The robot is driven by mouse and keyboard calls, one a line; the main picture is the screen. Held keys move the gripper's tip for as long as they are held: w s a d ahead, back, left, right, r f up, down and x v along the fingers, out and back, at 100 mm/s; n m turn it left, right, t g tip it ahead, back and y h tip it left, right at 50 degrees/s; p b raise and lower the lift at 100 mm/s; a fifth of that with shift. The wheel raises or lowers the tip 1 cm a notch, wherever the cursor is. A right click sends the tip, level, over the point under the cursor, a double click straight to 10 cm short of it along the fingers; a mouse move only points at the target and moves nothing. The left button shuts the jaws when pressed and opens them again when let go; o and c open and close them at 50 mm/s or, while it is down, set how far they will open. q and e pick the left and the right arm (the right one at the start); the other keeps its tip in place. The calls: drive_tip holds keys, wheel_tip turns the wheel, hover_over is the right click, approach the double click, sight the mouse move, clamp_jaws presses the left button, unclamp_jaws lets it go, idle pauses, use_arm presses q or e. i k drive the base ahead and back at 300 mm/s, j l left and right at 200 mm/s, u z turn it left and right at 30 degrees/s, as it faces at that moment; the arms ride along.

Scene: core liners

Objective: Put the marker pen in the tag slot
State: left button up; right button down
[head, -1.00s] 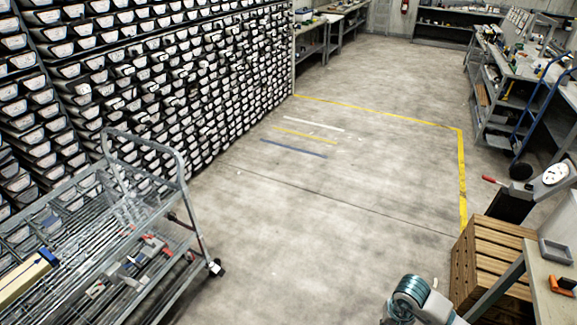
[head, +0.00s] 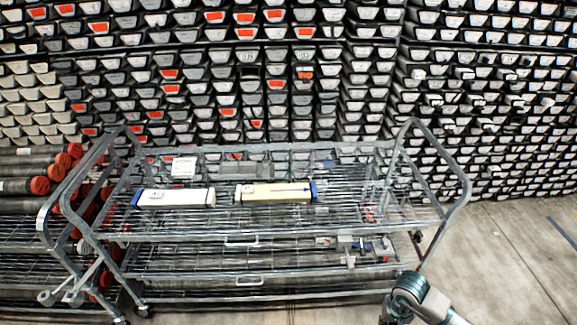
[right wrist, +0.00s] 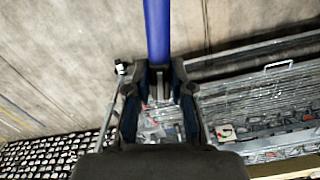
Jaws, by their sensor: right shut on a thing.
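My right gripper (right wrist: 159,80) shows in the right wrist view, with its dark fingers shut on a blue rod-like thing, which I take to be the marker pen (right wrist: 157,30). The pen extends away from the fingers past the top edge, so its far end is hidden. In the head view only part of my right arm shows at bottom right. My left gripper is in neither view. I cannot pick out the tag slot. Two long liners lie on the cart's top shelf, a white one (head: 175,198) and a cream one with blue ends (head: 275,193).
A metal wire cart (head: 425,205) stands in front of a wall of stacked trays (head: 480,80), some with orange labels. A white card (head: 183,167) is behind the liners. Dark tubes with orange ends (head: 30,185) lie at left. Bare floor (head: 510,260) is free at right.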

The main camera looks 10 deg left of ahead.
sight(272, 171)
drive_tip(key=i+j+u, duration=0.1)
drive_tip(key=i+u, duration=0.75)
